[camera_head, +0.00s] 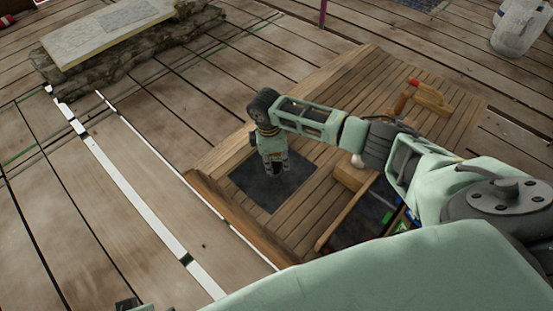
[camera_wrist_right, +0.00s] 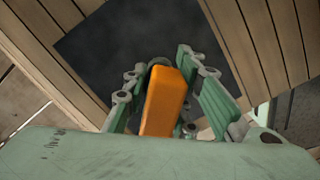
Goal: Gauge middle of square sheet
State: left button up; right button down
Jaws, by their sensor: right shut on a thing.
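The square sheet (camera_head: 262,195) is dark grey and lies flat on the wooden bench top in the head view. It also shows in the right wrist view (camera_wrist_right: 105,45). My right gripper (camera_head: 273,170) points down over the sheet's upper middle. In the right wrist view its green fingers (camera_wrist_right: 168,78) are shut on an orange tool (camera_wrist_right: 164,100), with the sheet behind it. The tool's far end is hidden, so I cannot tell whether it touches the sheet. A small dark part at the head view's bottom edge may belong to my left gripper; its fingers do not show.
The slatted bench top (camera_head: 330,75) has a raised front board (camera_head: 235,215). Right of the sheet is an open compartment (camera_head: 350,228), partly behind my arm. A wooden tool with a red end (camera_head: 432,98) lies farther back. A stone slab (camera_head: 105,32) stands upper left.

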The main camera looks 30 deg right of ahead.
jog(key=c, duration=1.4)
grip_release()
jog(key=shift+o, duration=0.2)
jog(key=shift+r, duration=0.1)
jog(key=r, duration=0.4)
jog(key=a+r, duration=0.1)
jog(key=r, duration=0.6)
jog(key=shift+w+a+r, duration=0.2)
jog(key=shift+w+r, duration=0.05)
jog(key=shift+r, duration=0.15)
